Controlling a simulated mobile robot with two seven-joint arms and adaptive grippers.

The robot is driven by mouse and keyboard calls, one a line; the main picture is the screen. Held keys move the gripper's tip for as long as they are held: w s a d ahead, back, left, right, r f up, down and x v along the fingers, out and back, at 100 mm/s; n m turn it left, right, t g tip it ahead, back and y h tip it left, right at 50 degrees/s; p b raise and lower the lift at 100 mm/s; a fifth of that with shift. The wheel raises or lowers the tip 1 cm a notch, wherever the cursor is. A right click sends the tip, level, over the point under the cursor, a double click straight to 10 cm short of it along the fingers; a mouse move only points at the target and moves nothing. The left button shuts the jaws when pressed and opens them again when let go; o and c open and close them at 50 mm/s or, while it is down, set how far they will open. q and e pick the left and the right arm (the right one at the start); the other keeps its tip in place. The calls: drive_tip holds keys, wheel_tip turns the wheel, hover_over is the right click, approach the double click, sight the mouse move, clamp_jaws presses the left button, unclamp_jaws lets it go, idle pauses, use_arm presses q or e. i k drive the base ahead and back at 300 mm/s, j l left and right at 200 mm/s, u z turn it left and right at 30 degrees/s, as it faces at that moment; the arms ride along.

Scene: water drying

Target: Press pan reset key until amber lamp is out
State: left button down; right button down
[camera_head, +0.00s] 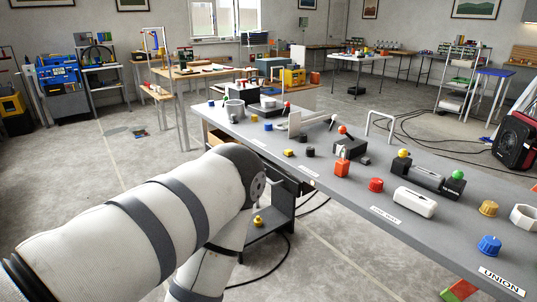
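I cannot make out a part that is clearly the pan reset key or the amber lamp. On the grey bench (345,215) lies a dark cylindrical device (428,180) with a yellow ball (404,154) at one end and a green ball (458,175) at the other. Whether the yellow ball is a lamp, I cannot tell. A dark block (349,147) with a red-tipped lever stands farther back. My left arm comes in from the left and bends down in front of the bench; its gripper is out of the picture. My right arm and gripper do not show.
An orange-red block (342,168), a red knob (376,185), a white box (415,202), a blue knob (490,245) and a yellow knob (489,208) stand on the bench. Under it is a dark shelf unit (268,215). Cables lie on the floor.

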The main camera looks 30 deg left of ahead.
sight(288, 153)
drive_tip(key=u, duration=0.9)
